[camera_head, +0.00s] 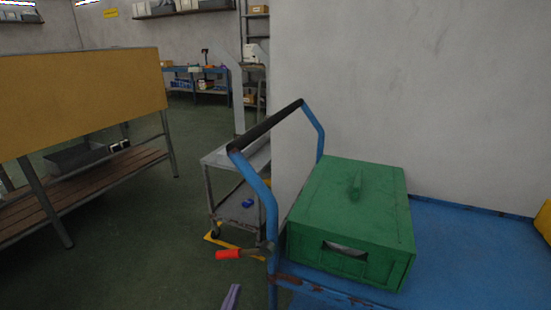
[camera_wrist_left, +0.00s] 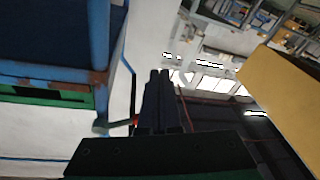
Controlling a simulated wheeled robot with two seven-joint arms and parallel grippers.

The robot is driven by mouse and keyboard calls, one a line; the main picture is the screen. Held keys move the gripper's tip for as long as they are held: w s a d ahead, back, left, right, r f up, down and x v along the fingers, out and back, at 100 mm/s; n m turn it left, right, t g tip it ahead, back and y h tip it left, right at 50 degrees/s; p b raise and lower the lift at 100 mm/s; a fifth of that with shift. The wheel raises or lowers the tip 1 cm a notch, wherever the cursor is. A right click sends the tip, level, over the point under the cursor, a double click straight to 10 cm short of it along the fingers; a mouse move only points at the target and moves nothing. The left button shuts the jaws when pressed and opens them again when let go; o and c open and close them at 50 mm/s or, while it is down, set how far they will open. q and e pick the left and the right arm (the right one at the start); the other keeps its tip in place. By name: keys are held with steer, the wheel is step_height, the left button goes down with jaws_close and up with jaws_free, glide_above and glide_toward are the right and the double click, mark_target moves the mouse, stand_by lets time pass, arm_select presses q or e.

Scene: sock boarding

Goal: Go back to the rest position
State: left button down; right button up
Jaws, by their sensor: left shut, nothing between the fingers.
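My left gripper (camera_head: 234,289) shows only as a narrow grey-purple tip at the bottom edge of the head view, left of the blue trolley's post. In the left wrist view its two dark fingers (camera_wrist_left: 159,75) lie together, shut, with nothing between them. They point into open space past the trolley. My right gripper is in neither view.
A blue trolley (camera_head: 455,240) with a black-gripped handle (camera_head: 265,126) stands at the right, bearing a green box (camera_head: 350,215). A red-handled tool (camera_head: 235,254) is at its left edge. A grey cart (camera_head: 228,158) stands behind; a yellow-topped bench (camera_head: 80,90) is left.

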arm_select(q)
steer(key=s+a+f+m+g, duration=0.25)
steer(key=s+f+g, duration=0.25)
steer(key=f+g, duration=0.45)
steer(key=s+a+f+g+y+p, duration=0.1)
steer(key=s+a+f+g+p, duration=0.1)
steer(key=s+p, duration=0.7)
steer(key=s+a+f+m+g+y+p, duration=0.1)
steer(key=s+a+f+g+y+p, duration=0.1)
steer(key=s+a+p, duration=0.4)
steer(key=s+a+f+g+y+p, duration=0.1)
steer(key=s+a+f+g+p, duration=0.2)
steer(key=s+p, duration=0.9)
steer(key=s+a+g, duration=0.1)
steer(key=s, duration=0.2)
steer(key=shift+a+g+p, duration=0.15)
steer(key=shift+g+p, duration=0.15)
steer(key=shift+g, duration=0.05)
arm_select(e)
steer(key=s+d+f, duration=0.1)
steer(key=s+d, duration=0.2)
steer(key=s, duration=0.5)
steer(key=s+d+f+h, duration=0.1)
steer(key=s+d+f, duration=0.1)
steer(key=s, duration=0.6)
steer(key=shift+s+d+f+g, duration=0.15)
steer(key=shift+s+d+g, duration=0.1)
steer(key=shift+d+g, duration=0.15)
arm_select(q)
steer(key=shift+m, duration=0.25)
